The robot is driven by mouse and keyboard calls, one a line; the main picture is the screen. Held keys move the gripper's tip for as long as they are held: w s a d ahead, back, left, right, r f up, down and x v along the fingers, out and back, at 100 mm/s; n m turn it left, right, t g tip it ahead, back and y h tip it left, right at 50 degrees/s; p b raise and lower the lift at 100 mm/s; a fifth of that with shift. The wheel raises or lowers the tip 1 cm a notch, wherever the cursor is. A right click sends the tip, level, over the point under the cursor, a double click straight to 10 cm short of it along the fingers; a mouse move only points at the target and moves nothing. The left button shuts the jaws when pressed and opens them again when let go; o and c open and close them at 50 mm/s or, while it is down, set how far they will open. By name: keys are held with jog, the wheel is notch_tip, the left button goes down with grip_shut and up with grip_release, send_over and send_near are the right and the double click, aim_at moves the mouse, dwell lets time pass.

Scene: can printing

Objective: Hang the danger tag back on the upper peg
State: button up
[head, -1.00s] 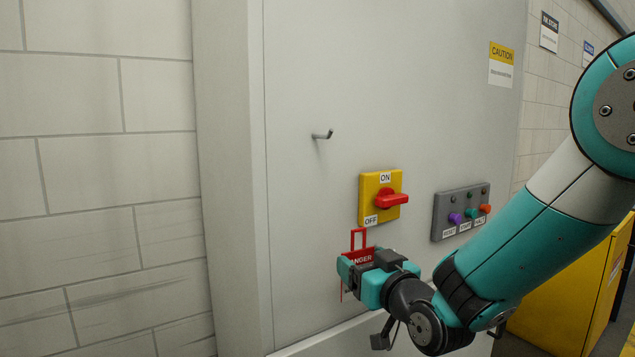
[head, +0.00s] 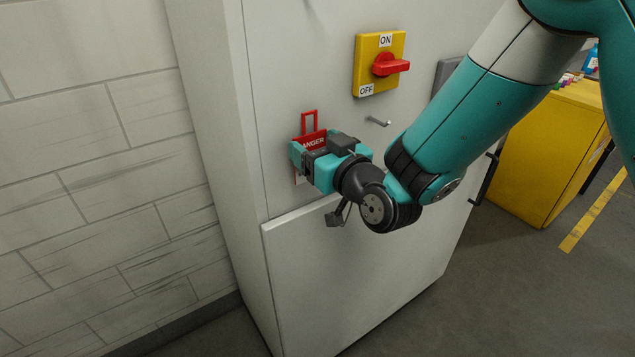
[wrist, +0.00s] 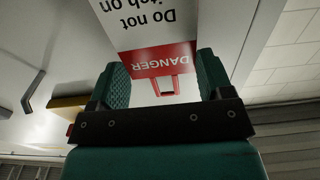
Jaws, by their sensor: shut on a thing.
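The danger tag (head: 311,141), white with a red DANGER band and a red loop on top, is held upright in front of the cabinet. My gripper (head: 303,161) is shut on it, with the loop standing above the fingers. In the wrist view the tag (wrist: 160,58) appears upside down between the fingers (wrist: 162,75). The loop is empty. A bare grey peg (head: 378,121) sticks out below the switch, right of the tag. The upper peg is almost wholly out of the head view.
The yellow switch plate (head: 361,74) with its red handle (head: 391,65) is above and right of the tag. A lower cabinet ledge (head: 290,217) juts out under the gripper. A brick wall (head: 90,180) is at left, a yellow cabinet (head: 545,150) at right.

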notch_tip(320, 180, down, 8)
jog(key=b, duration=0.5)
jog(key=shift+r, duration=0.25)
jog(key=o, duration=0.6)
jog(key=shift+f, duration=0.15)
jog(key=o, duration=0.5)
jog(key=shift+c, duration=0.2)
jog(key=shift+s+d, duration=0.1)
